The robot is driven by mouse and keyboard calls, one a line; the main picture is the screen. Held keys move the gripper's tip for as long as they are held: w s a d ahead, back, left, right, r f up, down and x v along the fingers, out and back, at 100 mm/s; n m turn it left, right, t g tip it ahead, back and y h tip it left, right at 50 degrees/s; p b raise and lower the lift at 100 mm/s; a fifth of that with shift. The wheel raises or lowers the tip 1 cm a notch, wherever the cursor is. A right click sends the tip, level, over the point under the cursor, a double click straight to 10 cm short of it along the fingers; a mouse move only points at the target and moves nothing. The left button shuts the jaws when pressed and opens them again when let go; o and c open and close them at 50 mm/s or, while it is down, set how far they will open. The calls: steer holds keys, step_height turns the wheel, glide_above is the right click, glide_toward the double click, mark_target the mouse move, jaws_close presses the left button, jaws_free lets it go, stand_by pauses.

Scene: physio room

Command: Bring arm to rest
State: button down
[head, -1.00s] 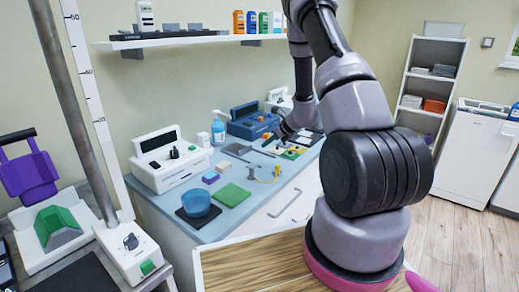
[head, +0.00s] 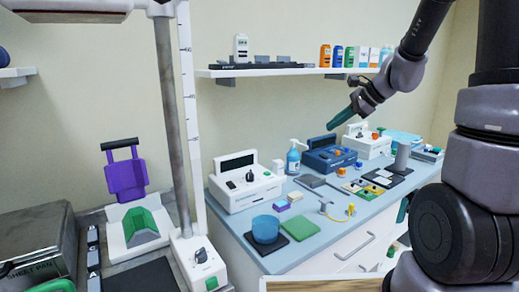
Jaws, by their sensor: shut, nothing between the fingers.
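My gripper (head: 343,117) is raised above the back of the blue-topped counter (head: 300,258), in front of the wall below the shelf. It points down and to the left. Its fingers are shut with nothing between them. My arm reaches in from the right side of the head view and hides part of the right side of the room. The gripper is apart from the counter and everything on it.
The counter holds a white device (head: 243,190), a blue device (head: 329,157), a blue bowl (head: 265,228), a green pad (head: 300,221) and a blue pump bottle (head: 293,158). A wall shelf (head: 285,72) with bottles is near my arm. A metal post (head: 171,120) stands left.

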steer(key=s+r+n+h, duration=0.1)
steer(key=s+r+n, duration=0.2)
steer(key=s, duration=0.4)
steer(key=s+d+r+n+t+h, duration=0.1)
steer(key=s+r+n+h, duration=0.1)
steer(key=s+r+n, duration=0.2)
steer(key=s+r+n+h, duration=0.2)
steer(key=s+r+n, duration=0.2)
steer(key=s, duration=0.6)
steer(key=shift+s+d+r+n+t, duration=0.2)
steer(key=shift+s+d+n+t, duration=0.15)
steer(key=shift+n, duration=0.55)
